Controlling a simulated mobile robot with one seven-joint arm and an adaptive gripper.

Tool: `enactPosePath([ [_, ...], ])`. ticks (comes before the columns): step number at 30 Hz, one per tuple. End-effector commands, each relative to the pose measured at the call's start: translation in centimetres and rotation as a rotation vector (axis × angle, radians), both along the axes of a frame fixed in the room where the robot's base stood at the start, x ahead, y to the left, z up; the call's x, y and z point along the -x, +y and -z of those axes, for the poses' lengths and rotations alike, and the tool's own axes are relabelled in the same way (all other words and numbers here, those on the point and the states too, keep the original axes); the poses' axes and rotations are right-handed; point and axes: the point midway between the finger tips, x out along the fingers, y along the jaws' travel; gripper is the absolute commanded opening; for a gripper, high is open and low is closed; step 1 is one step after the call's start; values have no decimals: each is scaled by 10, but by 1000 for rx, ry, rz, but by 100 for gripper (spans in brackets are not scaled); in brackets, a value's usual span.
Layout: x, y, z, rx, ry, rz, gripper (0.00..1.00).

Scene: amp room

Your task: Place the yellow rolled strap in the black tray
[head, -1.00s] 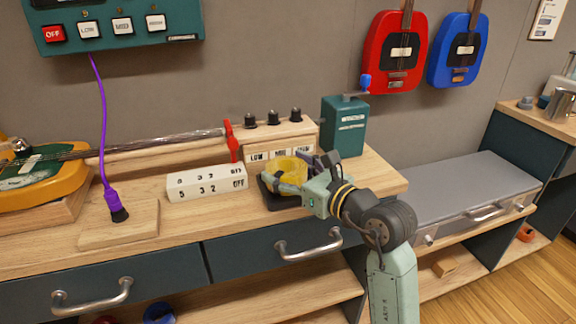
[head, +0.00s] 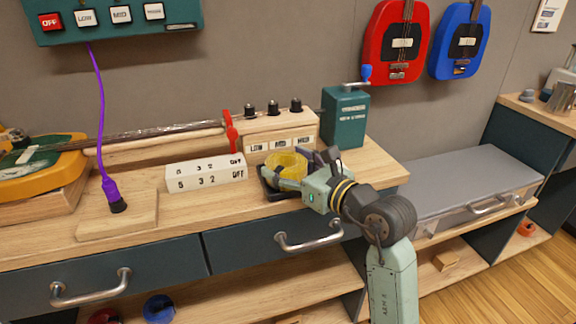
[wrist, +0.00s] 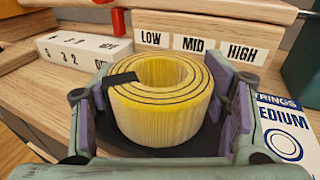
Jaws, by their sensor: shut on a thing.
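The yellow rolled strap (head: 287,164) is a coiled roll with a dark end tab, and it stands upright with its hole facing up. In the wrist view the strap (wrist: 162,103) sits between the purple pads of my gripper (wrist: 166,112). My gripper (head: 296,171) is shut on it in the head view. The black tray (head: 272,193) lies on the wooden bench directly under the strap, mostly hidden by the strap and the fingers. It also shows as a dark surface below the roll in the wrist view (wrist: 185,152). I cannot tell whether the strap touches the tray floor.
A white numbered block (head: 207,174) stands left of the tray. A wooden box marked LOW, MID, HIGH (head: 279,130) stands behind it. A teal box with a crank (head: 345,117) is at the back right. A strings packet (wrist: 285,135) lies close at right.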

Motion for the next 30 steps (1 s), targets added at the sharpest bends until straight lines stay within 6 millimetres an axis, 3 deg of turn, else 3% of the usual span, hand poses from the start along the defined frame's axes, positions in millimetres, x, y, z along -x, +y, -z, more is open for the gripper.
enactPosePath([
  [4,0,0,4,-1,-1,0,31],
  [5,0,0,3,0,-1,0,68],
  [15,0,-1,3,0,0,2,91],
  [25,0,-3,4,-1,5,4,91],
  [30,12,-15,3,-3,4,8,91],
])
